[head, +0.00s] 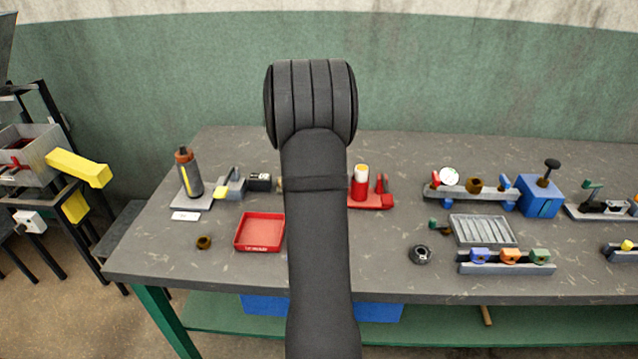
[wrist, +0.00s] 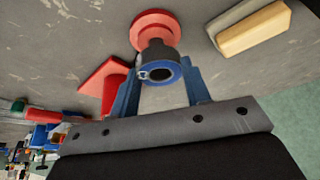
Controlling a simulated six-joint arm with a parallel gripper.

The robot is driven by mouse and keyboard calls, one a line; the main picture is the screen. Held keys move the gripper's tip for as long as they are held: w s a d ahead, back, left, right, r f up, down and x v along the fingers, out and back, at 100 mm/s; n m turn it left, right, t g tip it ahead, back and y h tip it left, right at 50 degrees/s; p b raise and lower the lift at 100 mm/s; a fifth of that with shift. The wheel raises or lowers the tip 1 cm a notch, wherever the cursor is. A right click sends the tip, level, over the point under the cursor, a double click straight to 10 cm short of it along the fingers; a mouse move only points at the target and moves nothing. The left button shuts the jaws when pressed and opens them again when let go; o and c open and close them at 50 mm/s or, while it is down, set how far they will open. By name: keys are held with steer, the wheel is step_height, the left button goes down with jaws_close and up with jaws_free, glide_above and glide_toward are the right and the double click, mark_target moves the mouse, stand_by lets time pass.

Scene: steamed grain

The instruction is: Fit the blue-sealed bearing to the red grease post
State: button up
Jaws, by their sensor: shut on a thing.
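My gripper (wrist: 162,84) is shut on a dark ring with a blue face, the blue-sealed bearing (wrist: 158,82), held between its two blue fingers. A red round part (wrist: 148,22) with a dark stub lies just behind the bearing in the wrist view; I cannot tell whether they touch. A red plate with a red upright part (wrist: 106,85) is to the left of the fingers. In the head view, my arm hides the gripper and the bearing. A red base (head: 375,203) there carries a red cylinder with a pale top (head: 361,182) and a red cone (head: 380,186).
A red tray (head: 260,246) is left of my arm, with a brown ring (head: 204,242) beside it. On the right are a dark ring (head: 420,254), a ribbed tray (head: 482,214), a rack of coloured blocks (head: 507,268) and a blue box (head: 541,197). A wooden-topped block (wrist: 253,28) is near the gripper.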

steer(key=shift+f, duration=1)
stand_by(0.4)
steer(key=o, duration=1.1)
steer(key=shift+o, duration=0.2)
steer(key=v, duration=1.7)
steer(key=shift+r, duration=0.25)
steer(key=shift+f, duration=0.1)
steer(key=x, duration=1.7)
steer(key=shift+f, duration=0.15)
